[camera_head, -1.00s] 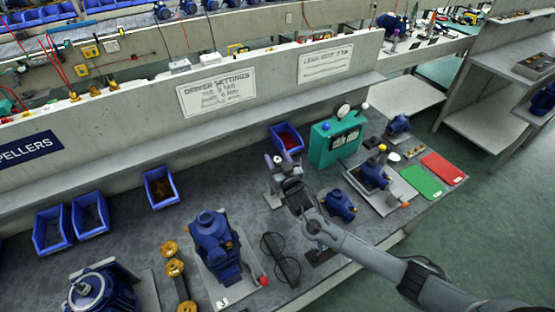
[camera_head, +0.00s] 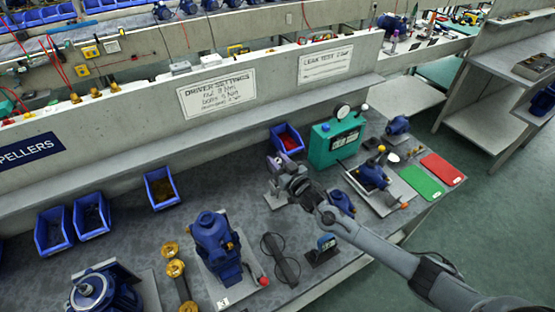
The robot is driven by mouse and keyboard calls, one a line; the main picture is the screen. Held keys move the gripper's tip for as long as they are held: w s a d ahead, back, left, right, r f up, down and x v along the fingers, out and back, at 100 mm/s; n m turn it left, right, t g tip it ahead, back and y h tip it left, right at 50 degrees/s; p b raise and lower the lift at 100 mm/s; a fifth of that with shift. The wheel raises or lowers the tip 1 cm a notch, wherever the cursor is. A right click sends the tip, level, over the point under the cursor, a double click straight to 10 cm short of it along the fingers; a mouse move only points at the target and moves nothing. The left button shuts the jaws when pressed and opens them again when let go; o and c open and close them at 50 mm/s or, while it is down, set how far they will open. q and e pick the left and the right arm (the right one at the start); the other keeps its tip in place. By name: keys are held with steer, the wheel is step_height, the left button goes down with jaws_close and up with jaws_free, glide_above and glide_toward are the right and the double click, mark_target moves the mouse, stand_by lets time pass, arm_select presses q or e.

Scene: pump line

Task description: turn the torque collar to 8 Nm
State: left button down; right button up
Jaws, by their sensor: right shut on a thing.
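A small driver with a purple-grey top (camera_head: 274,161) stands upright in a holder on the bench, in front of a blue bin. My right gripper (camera_head: 286,174) is at the driver's right side and shut on it, around the upper part where the torque collar would be. The fingers and my wrist hide most of the driver, so the collar's scale and its setting cannot be read. A driver settings sign (camera_head: 217,92) hangs on the wall behind. My left gripper is not in view.
A blue bin with red parts (camera_head: 288,139) is just behind the driver. A green test box with a gauge (camera_head: 336,140) stands to the right. Blue pumps (camera_head: 215,245), a small display stand (camera_head: 325,248) and round black rings (camera_head: 280,260) lie nearby.

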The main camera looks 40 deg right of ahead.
steer(key=n+y, duration=0.1)
steer(key=y, duration=0.1)
steer(key=shift+d+n+y, duration=0.15)
steer(key=shift+n+y, duration=0.75)
steer(key=shift+y, duration=0.3)
steer(key=shift+f+n+g+y+b, duration=0.15)
steer(key=shift+n+g+y+b, duration=0.25)
steer(key=shift+n+y+b, duration=0.65)
steer(key=n+g+y+b, duration=0.1)
steer(key=n+y+b, duration=0.1)
steer(key=y, duration=0.1)
steer(key=n+g+y+b, duration=0.2)
steer(key=y+b, duration=0.1)
steer(key=shift+n+g+y+b, duration=0.45)
steer(key=shift+g+y+b, duration=0.15)
steer(key=shift+y+b, duration=0.3)
steer(key=o, duration=1)
steer(key=shift+c, duration=0.2)
